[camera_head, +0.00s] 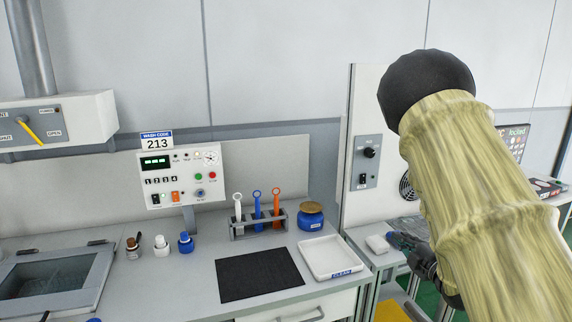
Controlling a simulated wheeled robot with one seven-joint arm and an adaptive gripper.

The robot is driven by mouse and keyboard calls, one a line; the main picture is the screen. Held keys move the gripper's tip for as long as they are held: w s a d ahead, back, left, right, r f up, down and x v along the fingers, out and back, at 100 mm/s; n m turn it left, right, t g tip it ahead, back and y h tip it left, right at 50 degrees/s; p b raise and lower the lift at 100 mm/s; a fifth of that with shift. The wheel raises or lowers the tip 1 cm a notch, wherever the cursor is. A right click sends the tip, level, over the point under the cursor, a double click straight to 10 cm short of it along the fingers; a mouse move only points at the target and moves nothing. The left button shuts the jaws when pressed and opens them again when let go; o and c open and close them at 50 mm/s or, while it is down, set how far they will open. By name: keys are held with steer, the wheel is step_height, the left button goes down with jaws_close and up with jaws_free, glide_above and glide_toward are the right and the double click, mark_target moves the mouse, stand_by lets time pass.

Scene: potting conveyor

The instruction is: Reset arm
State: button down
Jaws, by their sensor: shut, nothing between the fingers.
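My arm, in a pale yellow-green sleeve, fills the right side of the head view with a black rounded joint at its top. My gripper (391,238) shows small and dark at the left edge of the sleeve, over the right-hand bench. It looks shut with nothing held. Its tip is close to a small white block (377,244) in the picture; I cannot tell whether they touch. The sleeve hides part of my wrist.
The left bench holds a black mat (258,274), a white tray (328,258), a tool rack (258,225), a blue jar (311,218) and small bottles. A control panel (180,176) stands behind. A grey partition (366,100) rises between the benches.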

steer(key=s+a+f+m+g+h, duration=0.1)
steer(key=s+f+m+g, duration=0.25)
steer(key=s+f, duration=0.5)
steer(key=s+a+f+m+g+h, duration=0.15)
steer(key=s+f+m, duration=0.3)
steer(key=f, duration=0.75)
steer(key=s+a+f+m+g+h, duration=0.1)
steer(key=s+f+m+g+h, duration=0.15)
steer(key=s+f, duration=0.6)
steer(key=s+a+f+m+g, duration=0.2)
steer(key=s+f+m+g, duration=0.1)
steer(key=s, duration=0.6)
steer(key=s+a+f+m+g, duration=0.2)
steer(key=s+f, duration=0.3)
steer(key=s, duration=0.4)
steer(key=s+a+f+m+g+y, duration=0.1)
steer(key=s+a+f+m+g, duration=0.2)
steer(key=s, duration=0.7)
steer(key=shift+a+f+m+g, duration=0.3)
steer(key=shift+f+g, duration=0.25)
steer(key=shift+f, duration=0.4)
steer(key=shift+w, duration=0.1)
